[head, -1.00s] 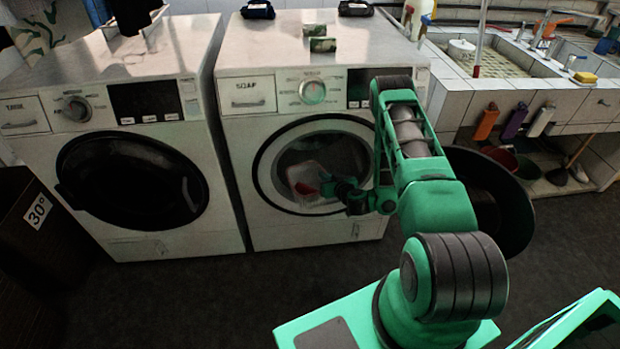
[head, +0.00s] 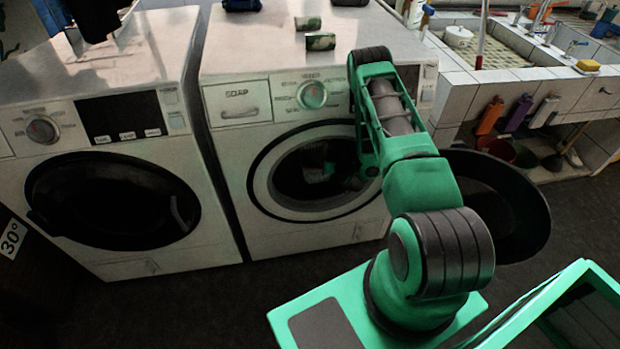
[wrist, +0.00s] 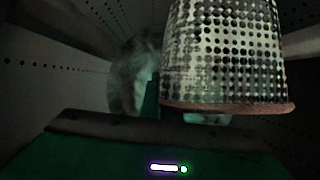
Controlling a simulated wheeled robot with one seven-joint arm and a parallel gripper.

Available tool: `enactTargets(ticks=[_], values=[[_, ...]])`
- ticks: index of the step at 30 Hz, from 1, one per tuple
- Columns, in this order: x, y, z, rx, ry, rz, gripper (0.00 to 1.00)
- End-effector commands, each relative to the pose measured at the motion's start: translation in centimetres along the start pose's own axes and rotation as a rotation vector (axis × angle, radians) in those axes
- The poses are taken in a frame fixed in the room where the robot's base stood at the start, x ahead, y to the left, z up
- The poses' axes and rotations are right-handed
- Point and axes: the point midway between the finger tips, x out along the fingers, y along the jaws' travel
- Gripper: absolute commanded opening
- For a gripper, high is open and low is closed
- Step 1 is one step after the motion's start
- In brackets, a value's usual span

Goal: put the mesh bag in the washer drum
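The mesh bag (head: 320,172) is a pale patch inside the open drum (head: 287,178) of the right-hand washer. In the wrist view the mesh bag (wrist: 225,55) is close up: whitish, full of holes, with a reddish rim along its lower edge. The perforated drum wall (wrist: 60,65) surrounds it. My gripper (head: 354,183) is inside the drum mouth, just right of the bag, and appears shut on it. The bag's lower part and rim hide the fingertips in the wrist view, so the contact is not seen directly. A blurred grey shape (wrist: 132,75) is behind, left of the bag.
A second washer (head: 110,130) with a dark closed door stands at left. The right washer's round door (head: 490,205) hangs open at right, close to my arm. Small boxes (head: 320,41) are on the washer top. The tiled sink (head: 490,55) is at far right.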

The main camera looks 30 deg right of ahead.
Motion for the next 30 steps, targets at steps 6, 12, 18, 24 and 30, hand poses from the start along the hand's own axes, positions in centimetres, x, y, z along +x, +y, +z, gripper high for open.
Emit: enactTargets(ticks=[6,12,18,24,30], values=[[1.2,-0.3,3.0,-0.001,-0.003,-0.006,0.00],[2.1,-0.5,5.2,-0.001,-0.002,-0.010,0.00],[2.5,-0.4,6.2,-0.002,-0.003,-0.011,0.00],[3.5,-0.2,8.7,-0.003,-0.003,-0.012,0.00],[3.8,-0.1,9.3,-0.003,-0.001,-0.012,0.00]])
